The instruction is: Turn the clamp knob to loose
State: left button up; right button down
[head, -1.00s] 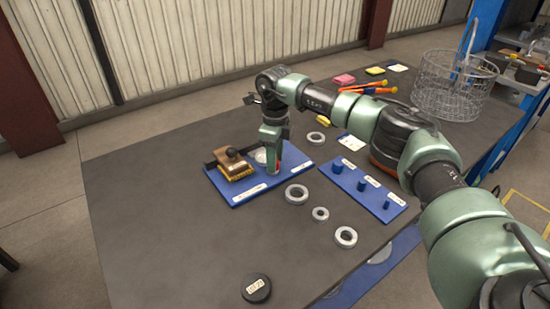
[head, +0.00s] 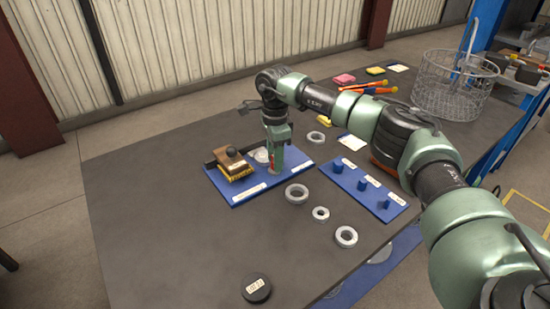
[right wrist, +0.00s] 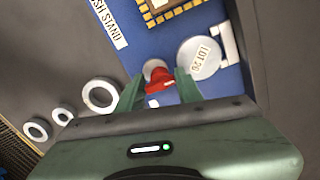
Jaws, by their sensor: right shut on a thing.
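The red clamp knob (right wrist: 158,78) shows in the right wrist view between my fingers, beside a pale round piece on the blue stand (right wrist: 150,38). My right gripper (right wrist: 159,90) points down and is shut on the knob. In the head view my right gripper (head: 274,171) stands at the right part of the blue stand (head: 240,200), and the knob is mostly hidden by the fingers. A pale round disc (right wrist: 199,58) marked "LOT 20" sits next to the knob. I cannot read the knob's setting. My left gripper is not in view.
Several loose metal rings (head: 297,193) lie to the right, then a blue board with pegs (head: 362,187). A black round gauge (head: 256,289) lies at the front. A wire basket (head: 455,90) stands at the back right.

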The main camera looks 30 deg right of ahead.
jog(key=shift+w+r, duration=0.1)
jog(key=shift+r, duration=0.05)
dwell(0.3)
jog(key=c, duration=1.2)
grip_release()
notch_tip(320, 180, up, 8)
jog(key=shift+f+b, duration=0.15)
jog(key=shift+b, duration=0.3)
